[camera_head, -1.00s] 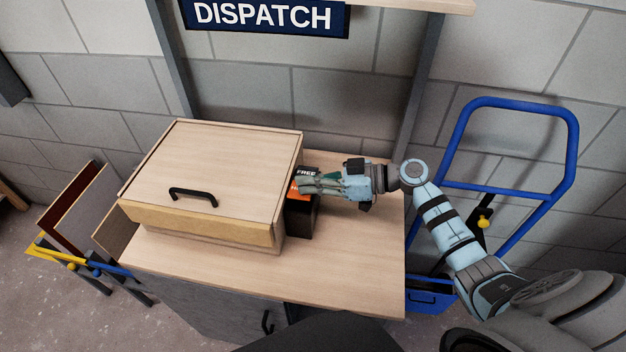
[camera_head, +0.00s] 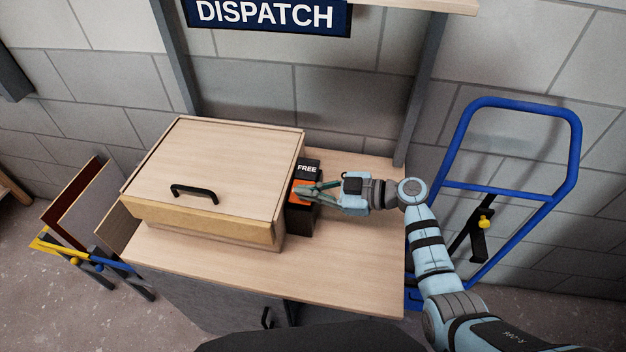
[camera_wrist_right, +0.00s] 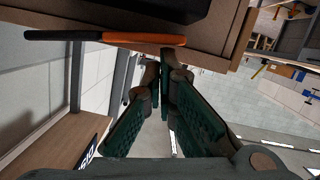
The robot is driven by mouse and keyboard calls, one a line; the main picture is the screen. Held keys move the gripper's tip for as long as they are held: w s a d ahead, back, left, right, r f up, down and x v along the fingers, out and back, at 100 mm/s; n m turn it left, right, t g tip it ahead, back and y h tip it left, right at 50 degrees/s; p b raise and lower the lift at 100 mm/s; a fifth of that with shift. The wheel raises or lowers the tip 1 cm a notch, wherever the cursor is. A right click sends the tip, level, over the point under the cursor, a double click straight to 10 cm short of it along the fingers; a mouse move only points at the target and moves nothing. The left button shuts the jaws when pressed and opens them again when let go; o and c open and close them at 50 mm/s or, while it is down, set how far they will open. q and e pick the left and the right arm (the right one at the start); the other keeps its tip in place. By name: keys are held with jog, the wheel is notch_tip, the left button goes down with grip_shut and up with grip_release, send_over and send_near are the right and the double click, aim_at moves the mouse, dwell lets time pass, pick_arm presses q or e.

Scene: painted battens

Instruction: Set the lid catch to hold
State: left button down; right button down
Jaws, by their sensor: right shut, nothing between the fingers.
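The wooden box (camera_head: 215,165) stands on the bench with its lid down and a black handle (camera_head: 193,192) on top. The dark lid catch (camera_head: 303,222) is at the box's right side. A white FREE label shows on its upper part (camera_head: 307,168), and an orange part shows below that. In the right wrist view the catch's lever (camera_wrist_right: 105,37) is a bar, black at left and orange at right. My right gripper (camera_head: 305,189) is shut and empty, its fingertips over or beside the orange part; contact cannot be told. My left gripper is not in view.
The bench top (camera_head: 345,265) is clear in front of and right of the catch. A blue trolley (camera_head: 515,105) stands at right. Boards (camera_head: 95,210) lean in a rack at left. A grey post (camera_head: 418,95) and a DISPATCH sign (camera_head: 265,14) are behind.

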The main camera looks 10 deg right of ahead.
jog(key=r+p, duration=0.1)
jog(key=p, duration=0.1)
jog(key=r+p, duration=0.4)
jog(key=shift+s, duration=0.35)
jog(key=f+b+v, duration=0.1)
jog(key=v, duration=0.8)
jog(key=shift+d+b, duration=0.35)
jog(key=shift+r, duration=0.1)
